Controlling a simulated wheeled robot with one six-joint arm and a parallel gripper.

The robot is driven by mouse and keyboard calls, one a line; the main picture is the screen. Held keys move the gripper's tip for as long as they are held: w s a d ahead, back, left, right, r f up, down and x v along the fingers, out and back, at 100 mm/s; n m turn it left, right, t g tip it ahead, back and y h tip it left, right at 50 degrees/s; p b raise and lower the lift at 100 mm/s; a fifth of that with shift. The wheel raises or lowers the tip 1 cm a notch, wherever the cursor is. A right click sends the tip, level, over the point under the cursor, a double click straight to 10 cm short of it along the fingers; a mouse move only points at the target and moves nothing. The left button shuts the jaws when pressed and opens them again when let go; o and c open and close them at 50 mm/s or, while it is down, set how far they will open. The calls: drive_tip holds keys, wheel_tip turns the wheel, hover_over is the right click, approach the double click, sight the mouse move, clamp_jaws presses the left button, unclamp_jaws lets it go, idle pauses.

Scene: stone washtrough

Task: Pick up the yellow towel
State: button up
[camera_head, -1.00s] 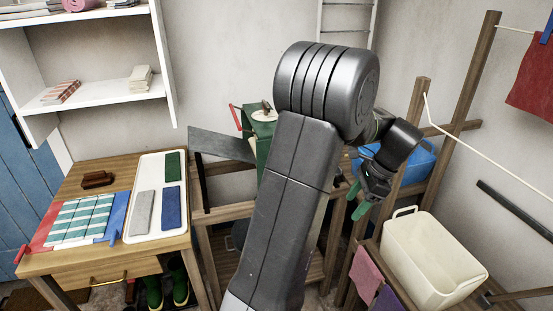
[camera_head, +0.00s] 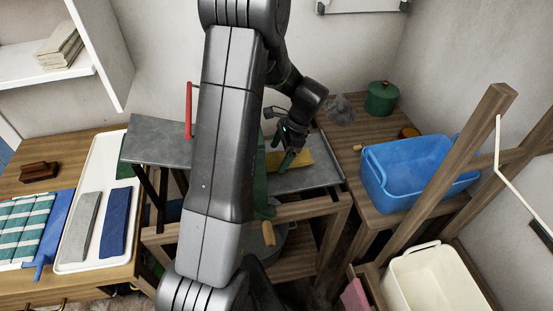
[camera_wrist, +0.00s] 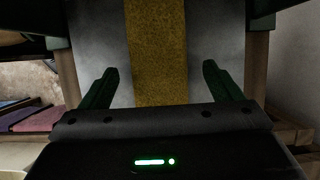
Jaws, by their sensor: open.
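The yellow towel (camera_head: 300,157) lies flat as a strip on a grey metal tray (camera_head: 312,180), partly hidden behind my arm and gripper in the head view. In the wrist view the towel (camera_wrist: 157,55) runs up the middle of the picture, between the two green fingers. My gripper (camera_head: 290,158) is open and empty, above the towel. In the wrist view the fingers (camera_wrist: 158,85) stand apart on either side of the strip, with grey tray showing between each finger and the towel. I cannot tell how high the fingertips are above it.
A blue basin (camera_head: 410,172) and a green pot (camera_head: 381,98) stand on the wooden bench to the right. A cream bin (camera_head: 432,280) is at lower right. A white tray (camera_head: 75,262) with folded cloths lies left. Wooden posts (camera_head: 440,178) rise at right.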

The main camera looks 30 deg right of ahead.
drive_tip(key=shift+a+f, duration=0.3)
drive_tip(key=shift+f, duration=0.25)
drive_tip(key=c, duration=1.3)
drive_tip(key=shift+r, duration=0.1)
